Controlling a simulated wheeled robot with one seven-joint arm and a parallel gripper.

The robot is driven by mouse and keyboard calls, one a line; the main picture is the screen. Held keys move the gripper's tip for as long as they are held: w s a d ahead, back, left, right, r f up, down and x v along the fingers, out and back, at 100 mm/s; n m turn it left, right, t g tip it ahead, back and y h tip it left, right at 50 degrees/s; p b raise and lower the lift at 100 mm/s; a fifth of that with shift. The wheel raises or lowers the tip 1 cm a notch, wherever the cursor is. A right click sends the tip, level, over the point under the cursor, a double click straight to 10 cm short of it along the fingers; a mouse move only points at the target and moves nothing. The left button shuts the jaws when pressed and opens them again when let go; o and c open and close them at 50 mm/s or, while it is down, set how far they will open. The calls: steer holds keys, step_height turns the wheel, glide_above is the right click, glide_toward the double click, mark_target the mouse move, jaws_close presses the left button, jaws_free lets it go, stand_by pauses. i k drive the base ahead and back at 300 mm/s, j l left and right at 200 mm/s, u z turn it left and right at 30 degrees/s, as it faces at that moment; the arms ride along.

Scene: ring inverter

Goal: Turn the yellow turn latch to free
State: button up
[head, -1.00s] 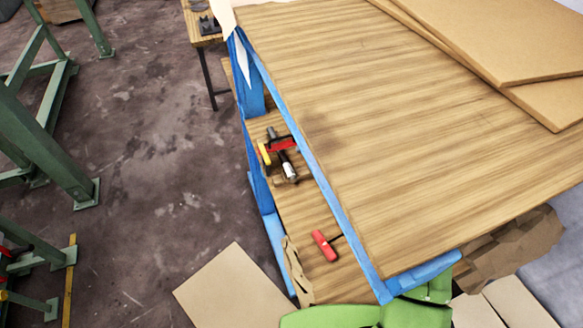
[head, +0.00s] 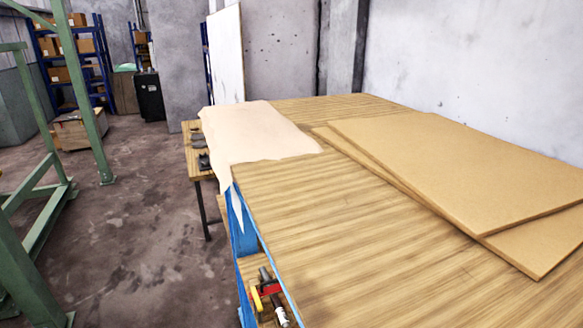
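I cannot make out a yellow turn latch for certain. The only clear yellow piece (head: 256,298) is small and sits beside a red and dark tool (head: 270,288) on the lower shelf of the workbench, at the bottom of the head view. I cannot tell whether that yellow piece is a latch or part of the tool. My gripper is not in view.
The wooden workbench (head: 310,210) has a blue frame, a pale sheet (head: 250,135) at its far left corner and stacked brown boards (head: 450,175) on the right. Green metal frames (head: 85,100) stand left. The concrete floor (head: 140,230) between them is largely clear.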

mark_target(260, 308)
steer(key=k, duration=1.5)
